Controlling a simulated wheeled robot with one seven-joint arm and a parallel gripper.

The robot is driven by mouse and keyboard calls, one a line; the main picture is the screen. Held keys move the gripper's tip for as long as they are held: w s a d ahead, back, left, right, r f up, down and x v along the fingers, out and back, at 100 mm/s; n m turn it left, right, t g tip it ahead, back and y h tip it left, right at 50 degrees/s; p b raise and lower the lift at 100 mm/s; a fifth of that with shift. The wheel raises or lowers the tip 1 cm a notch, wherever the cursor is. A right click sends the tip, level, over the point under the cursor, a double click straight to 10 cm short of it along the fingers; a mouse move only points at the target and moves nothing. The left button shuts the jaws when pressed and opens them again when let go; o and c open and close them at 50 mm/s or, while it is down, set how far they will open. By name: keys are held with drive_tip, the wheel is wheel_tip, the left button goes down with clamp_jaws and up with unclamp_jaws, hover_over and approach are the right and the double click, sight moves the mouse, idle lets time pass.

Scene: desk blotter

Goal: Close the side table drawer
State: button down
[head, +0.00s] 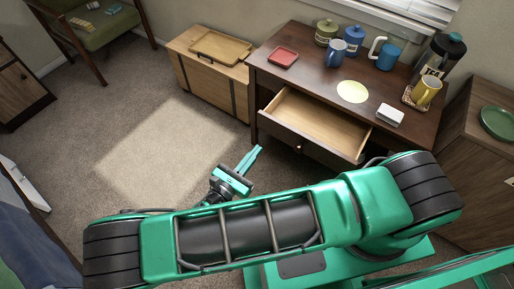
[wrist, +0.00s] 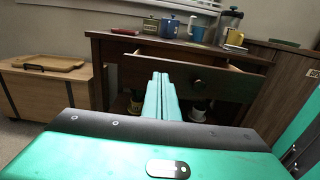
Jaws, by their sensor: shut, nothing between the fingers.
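The side table (head: 300,50) is dark brown wood. Its drawer (head: 318,125) stands pulled out, with a pale, empty-looking inside and a dark front with a round knob (head: 299,149). In the wrist view the drawer front (wrist: 190,80) faces me. My gripper (head: 253,153) is shut and empty. It is to the left of the drawer front and apart from it in the head view. In the wrist view its green fingers (wrist: 160,80) point toward the table and cover part of the drawer's left side.
A wooden chest (head: 209,75) stands left, a cabinet (head: 480,160) right. Carpet at left is clear.

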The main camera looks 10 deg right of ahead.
sight(278, 124)
drive_tip(key=x, duration=1.1)
drive_tip(key=shift+w+d, duration=0.25)
